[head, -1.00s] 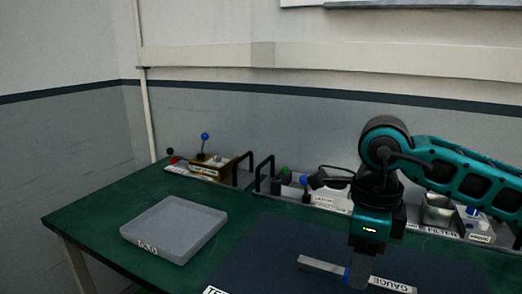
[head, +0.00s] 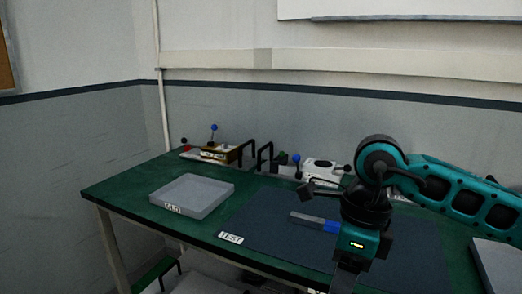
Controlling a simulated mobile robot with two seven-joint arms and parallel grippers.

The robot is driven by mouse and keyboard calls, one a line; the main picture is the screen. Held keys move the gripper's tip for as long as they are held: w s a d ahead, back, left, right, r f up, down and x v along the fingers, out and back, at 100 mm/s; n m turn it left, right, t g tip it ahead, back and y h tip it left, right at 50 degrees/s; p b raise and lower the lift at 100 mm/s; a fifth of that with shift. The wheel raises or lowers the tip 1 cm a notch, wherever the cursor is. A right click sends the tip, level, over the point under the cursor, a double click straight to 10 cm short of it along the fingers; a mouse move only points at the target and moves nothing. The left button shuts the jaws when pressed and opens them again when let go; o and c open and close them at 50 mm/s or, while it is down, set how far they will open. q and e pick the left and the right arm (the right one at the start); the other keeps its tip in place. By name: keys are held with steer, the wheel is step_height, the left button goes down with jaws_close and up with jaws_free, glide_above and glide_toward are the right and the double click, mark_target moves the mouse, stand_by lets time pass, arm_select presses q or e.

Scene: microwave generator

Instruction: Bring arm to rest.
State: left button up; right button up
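My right arm comes in from the right, and its teal and black gripper (head: 345,280) points down in front of the dark mat (head: 260,232). Its fingertips run to the lower edge of the head view, so I cannot tell whether they are open or shut. A grey bar with a blue part (head: 315,222) lies on the mat, just left of and behind the gripper body, which hides its right end. My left gripper is not in view.
A grey tray (head: 218,205) with a label stands on the green table (head: 130,190) at the left. Devices with levers (head: 212,150) and a white unit (head: 322,171) line the back edge. Another grey tray or lid (head: 497,262) is at the right.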

steer(key=s+a+r+m+g+y, duration=0.1)
steer(key=s+a+m+g+y, duration=0.2)
steer(key=a+y, duration=0.45)
steer(key=s+a+r+m+g+y, duration=0.1)
steer(key=s+a+g+y, duration=0.1)
steer(key=s+a+y, duration=0.5)
steer(key=w+d+f+m+t+y, duration=0.1)
steer(key=w+d+m+t+y, duration=0.1)
steer(key=w+m+t, duration=0.6)
steer(key=w+d+m+t+y, duration=0.15)
steer(key=w+m+t, duration=0.25)
steer(key=m+t, duration=0.8)
steer(key=w+d+f+m+t+h, duration=0.1)
steer(key=d+f+m+t+h, duration=0.1)
steer(key=d+f+m+h, duration=0.25)
steer(key=d+f+m+t+h, duration=0.1)
steer(key=f+m+h, duration=0.35)
steer(key=m, duration=0.35)
steer(key=s+d+f+m+g+h, duration=0.3)
steer(key=s+d+f+m+h, duration=0.1)
steer(key=f, duration=0.7)
steer(key=s+d+f+m+g+h, duration=0.3)
steer(key=s+d+f+m, duration=0.3)
steer(key=f, duration=0.5)
steer(key=shift+s+d+h, duration=0.45)
steer(key=shift+s+h, duration=0.45)
steer(key=shift+s, duration=0.3)
